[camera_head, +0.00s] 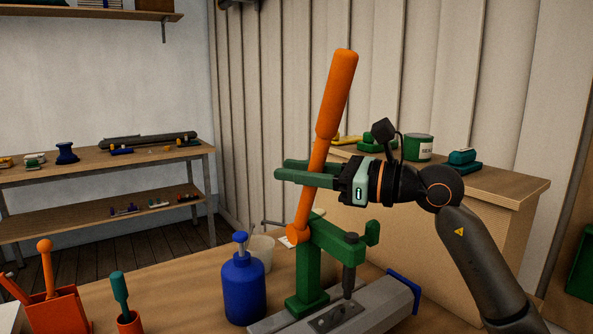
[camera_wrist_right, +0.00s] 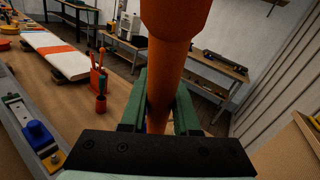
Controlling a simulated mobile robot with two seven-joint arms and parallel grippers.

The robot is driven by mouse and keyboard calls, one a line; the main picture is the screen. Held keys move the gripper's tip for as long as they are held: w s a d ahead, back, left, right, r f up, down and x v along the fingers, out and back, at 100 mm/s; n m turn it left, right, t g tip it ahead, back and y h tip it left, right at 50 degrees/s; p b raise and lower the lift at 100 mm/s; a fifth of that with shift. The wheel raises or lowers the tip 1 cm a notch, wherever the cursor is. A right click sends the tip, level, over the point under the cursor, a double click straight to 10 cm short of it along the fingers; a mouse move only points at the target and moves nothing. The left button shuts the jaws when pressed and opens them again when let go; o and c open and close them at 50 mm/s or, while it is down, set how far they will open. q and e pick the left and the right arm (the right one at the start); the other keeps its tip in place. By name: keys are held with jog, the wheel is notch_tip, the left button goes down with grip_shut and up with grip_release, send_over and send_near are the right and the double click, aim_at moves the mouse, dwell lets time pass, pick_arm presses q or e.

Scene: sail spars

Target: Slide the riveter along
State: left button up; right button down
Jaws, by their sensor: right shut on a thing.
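The riveter has a green frame (camera_head: 310,265) and a long orange lever (camera_head: 337,95) that stands up, tilted slightly right. It stands at the grey spar (camera_head: 285,325) on the bench, with its dark punch (camera_head: 349,265) above a small metal plate (camera_head: 337,317). My right gripper (camera_head: 290,170) reaches in from the right and is shut on the orange lever, below its thick grip. In the right wrist view the lever (camera_wrist_right: 160,85) runs between the two green fingers (camera_wrist_right: 157,115). My left gripper is in neither view.
A blue pump bottle (camera_head: 243,288) and a pale cup (camera_head: 262,252) stand close left of the riveter. An orange tool holder (camera_head: 62,312) is at the lower left. A wooden cabinet (camera_head: 425,235) with a green can (camera_head: 419,147) stands behind my right arm.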

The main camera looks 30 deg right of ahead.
jog(key=shift+d, duration=0.1)
dwell(0.3)
jog(key=shift+w+d+b, duration=0.1)
jog(key=shift+d+b, duration=0.3)
jog(key=shift+d, duration=0.2)
jog(key=c, duration=0.7)
grip_release()
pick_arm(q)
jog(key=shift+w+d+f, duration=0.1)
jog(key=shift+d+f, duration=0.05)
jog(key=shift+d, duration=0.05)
pick_arm(e)
jog(key=shift+o, duration=0.2)
pick_arm(q)
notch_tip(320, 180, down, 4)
jog(key=b, duration=0.5)
pick_arm(e)
jog(key=v, duration=1.2)
jog(key=shift+s+d, duration=0.15)
jog(key=shift+s, duration=0.1)
